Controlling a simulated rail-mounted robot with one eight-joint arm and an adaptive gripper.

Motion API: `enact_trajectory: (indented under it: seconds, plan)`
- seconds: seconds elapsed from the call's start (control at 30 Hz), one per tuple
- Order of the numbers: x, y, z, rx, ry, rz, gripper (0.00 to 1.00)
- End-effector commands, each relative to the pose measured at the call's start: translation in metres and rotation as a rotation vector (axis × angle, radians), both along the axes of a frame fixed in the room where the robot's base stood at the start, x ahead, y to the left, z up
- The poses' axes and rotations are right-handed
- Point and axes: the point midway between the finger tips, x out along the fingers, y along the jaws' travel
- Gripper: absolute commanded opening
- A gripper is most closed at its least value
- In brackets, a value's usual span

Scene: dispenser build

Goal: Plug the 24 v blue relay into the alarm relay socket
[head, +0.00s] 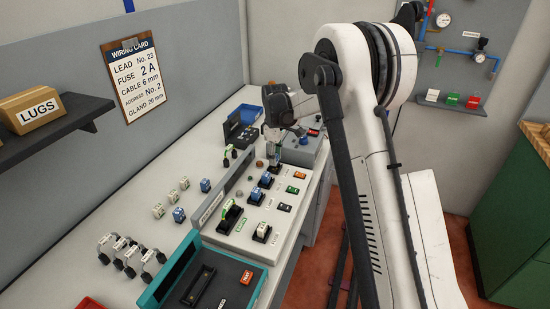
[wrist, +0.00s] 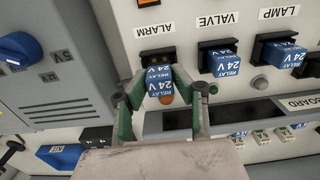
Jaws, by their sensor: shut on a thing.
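My gripper (wrist: 161,82) is shut on a blue relay (wrist: 160,84) marked RELAY 24 V, held between its two fingertips in the wrist view. The alarm relay socket (wrist: 155,56), a black frame under the ALARM label (wrist: 154,30), is just beyond the relay. Its dark opening with small yellowish spots still shows, so the relay is not seated. I cannot tell whether they touch. In the head view, my gripper (head: 274,152) is over the far end of the relay board, and the held relay and socket are mostly hidden.
Blue relays fill the valve socket (wrist: 219,62) and lamp socket (wrist: 287,57) beside it. A grey box with a blue knob (wrist: 18,50) stands close on the other side.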

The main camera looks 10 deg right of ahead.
Motion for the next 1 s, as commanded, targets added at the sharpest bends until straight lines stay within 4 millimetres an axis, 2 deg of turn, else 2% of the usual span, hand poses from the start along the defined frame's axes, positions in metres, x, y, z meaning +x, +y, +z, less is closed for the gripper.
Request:
enact_trajectory:
  seconds: [1.0]
  plan:
    - [0.000, 0.000, -0.012, 0.000, 0.000, 0.000, 0.04]
